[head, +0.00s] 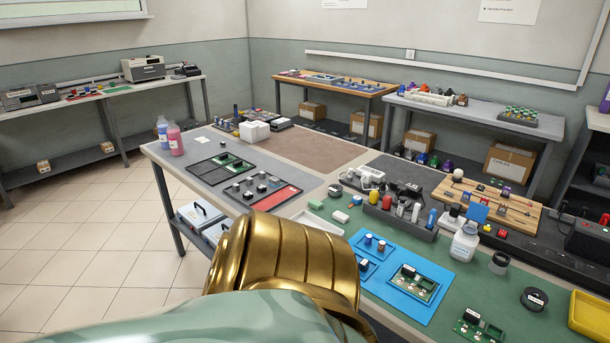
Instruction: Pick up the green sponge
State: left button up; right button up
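A small green block (315,204), which looks like the green sponge, lies on the left part of the green work mat (460,280) in the head view. It is too small to make out its texture. Neither of my grippers shows in this view. Nothing is seen touching the green block.
A blue mat (408,308) with circuit boards lies right of my arm. A grey holder (400,218) with bottles stands behind it. A white bottle (464,243) and a yellow tray (590,315) are to the right.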

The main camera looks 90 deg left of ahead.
aim_at(315, 204)
jog(key=u, duration=3)
